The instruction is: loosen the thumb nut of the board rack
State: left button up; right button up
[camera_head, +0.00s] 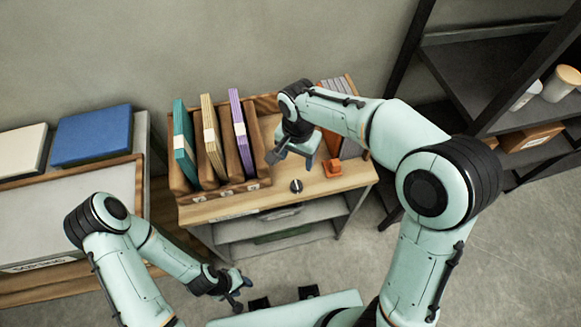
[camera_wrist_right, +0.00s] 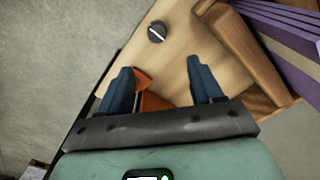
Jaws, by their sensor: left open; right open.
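The wooden board rack (camera_head: 227,186) stands on a small wooden table and holds teal, tan and purple boards upright in separate slots. A small dark round knob with a pale stripe (camera_head: 296,186), which looks like the thumb nut, sits on the tabletop to the right of the rack's front. It also shows in the right wrist view (camera_wrist_right: 157,32), beyond the fingertips. My right gripper (camera_head: 290,160) is open and empty above the tabletop, beside the rack's right end. Its two blue fingers (camera_wrist_right: 160,68) are spread apart. My left gripper (camera_head: 240,290) is open and empty, low in front of the table.
An orange block (camera_head: 332,168) lies on the tabletop near the right gripper; the wrist view shows it partly behind one finger (camera_wrist_right: 150,98). Grey and reddish binders (camera_head: 350,147) stand behind it. A blue box (camera_head: 92,135) is at left, a dark shelf (camera_head: 470,70) at right.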

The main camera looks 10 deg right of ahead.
aim_at(297, 184)
jog(key=f, duration=1.3)
jog(key=shift+s+f+b, duration=0.1)
jog(key=shift+s+b, duration=0.2)
jog(key=shift+b, duration=0.1)
jog(key=c, duration=1.1)
